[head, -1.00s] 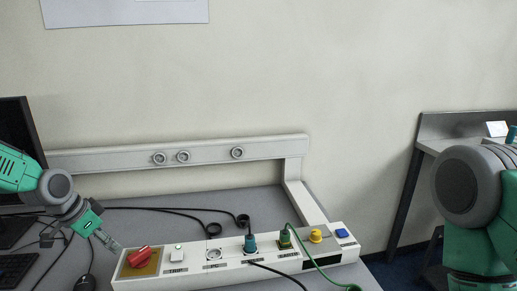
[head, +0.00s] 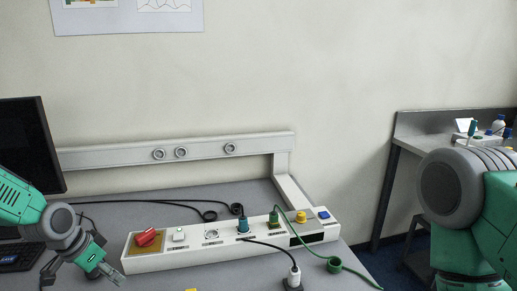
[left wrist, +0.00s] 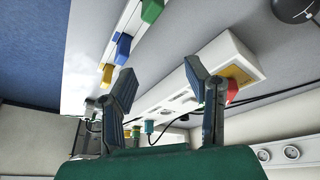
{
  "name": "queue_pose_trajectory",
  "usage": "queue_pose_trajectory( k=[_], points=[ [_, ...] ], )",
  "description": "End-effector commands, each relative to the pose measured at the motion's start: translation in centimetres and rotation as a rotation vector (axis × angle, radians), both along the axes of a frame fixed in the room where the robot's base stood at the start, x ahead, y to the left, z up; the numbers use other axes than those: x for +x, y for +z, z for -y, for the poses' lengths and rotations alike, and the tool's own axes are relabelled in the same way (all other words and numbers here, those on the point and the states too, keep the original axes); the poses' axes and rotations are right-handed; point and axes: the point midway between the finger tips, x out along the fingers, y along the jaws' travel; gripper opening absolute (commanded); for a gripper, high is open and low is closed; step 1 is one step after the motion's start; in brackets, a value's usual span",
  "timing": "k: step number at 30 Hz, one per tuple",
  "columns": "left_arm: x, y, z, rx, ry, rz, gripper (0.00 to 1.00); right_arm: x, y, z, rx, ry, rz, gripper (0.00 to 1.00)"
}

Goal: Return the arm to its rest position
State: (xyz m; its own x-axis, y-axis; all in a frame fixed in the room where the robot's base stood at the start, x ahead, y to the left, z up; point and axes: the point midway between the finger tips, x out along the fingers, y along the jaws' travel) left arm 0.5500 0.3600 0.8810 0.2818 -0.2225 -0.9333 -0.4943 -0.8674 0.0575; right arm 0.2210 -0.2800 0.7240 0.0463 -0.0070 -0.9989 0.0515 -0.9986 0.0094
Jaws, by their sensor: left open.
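My left gripper (head: 113,276) is at the lower left of the head view, beside the front left end of the white panel (head: 150,262). It is open with nothing between its fingers. In the left wrist view its two fingers (left wrist: 160,80) stand apart, with the panel (left wrist: 240,58) behind them. The panel's red knob (head: 146,237) is behind and above the gripper in the head view, and the two look apart. My right arm shows at the right edge, but its gripper is out of view.
The panel holds a white button (head: 179,235), a blue-green plug (head: 242,225), a green plug (head: 274,215), a yellow knob (head: 301,217) and a blue button (head: 323,214). Cables run over the grey table. A monitor (head: 28,145) stands at left, a side table (head: 400,140) at right.

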Motion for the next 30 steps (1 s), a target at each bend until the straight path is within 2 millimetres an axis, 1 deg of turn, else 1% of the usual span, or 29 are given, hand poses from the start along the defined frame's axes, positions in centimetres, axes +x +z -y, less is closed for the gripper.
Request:
queue_pose_trajectory(
  k=[1, 5, 8, 11, 12, 14, 15, 17, 18, 21, 24, 27, 30],
  points=[
    [-0.9, -1.0, 0.8, -0.004, 0.005, -0.015, 0.43, 0.0, -0.1, 0.0, 0.0, 0.0, 0.0, 0.47],
    [-3.5, -3.9, 2.9, -0.016, 0.041, -0.051, 0.43, -0.1, -0.2, 0.0, 0.0, 0.0, -0.001, 0.47],
    [-6.1, -6.5, 4.6, -0.024, 0.079, -0.087, 0.43, -0.1, -0.4, 0.0, 0.0, 0.0, -0.002, 0.47],
    [-10.0, -9.7, 6.5, -0.024, 0.132, -0.137, 0.43, -0.1, -0.5, 0.0, 0.0, 0.0, -0.002, 0.47],
    [-12.1, -11.1, 7.2, -0.02, 0.16, -0.162, 0.43, -0.1, -0.6, 0.0, 0.0, 0.0, -0.002, 0.47],
    [-15.9, -13.2, 8.2, -0.008, 0.21, -0.2, 0.43, -0.1, -0.8, 0.0, 0.0, 0.0, -0.002, 0.47],
    [-18.5, -14.5, 8.6, 0.006, 0.246, -0.224, 0.43, -0.1, -0.9, 0.0, 0.0, 0.0, -0.002, 0.47],
    [-22.3, -15.9, 8.9, 0.032, 0.3, -0.253, 0.43, -0.1, -1.1, 0.0, 0.0, 0.0, -0.002, 0.47],
    [-24.7, -16.5, 8.9, 0.052, 0.331, -0.267, 0.43, -0.1, -1.2, 0.0, 0.0, 0.0, -0.001, 0.47],
    [-29.3, -17.2, 8.5, 0.099, 0.395, -0.288, 0.43, -0.1, -1.3, 0.0, 0.0, 0.0, -0.001, 0.47],
    [-32.1, -17.3, 8.0, 0.134, 0.433, -0.294, 0.43, -0.1, -1.4, 0.0, 0.0, 0.0, -0.001, 0.47],
    [-33.2, -17.3, 7.7, 0.15, 0.452, -0.29, 0.43, -0.1, -1.4, 0.0, 0.0, 0.0, -0.001, 0.47],
    [-33.2, -17.3, 7.7, 0.15, 0.452, -0.29, 0.43, -0.1, -1.4, 0.0, 0.0, 0.0, -0.001, 0.47]
  ],
)
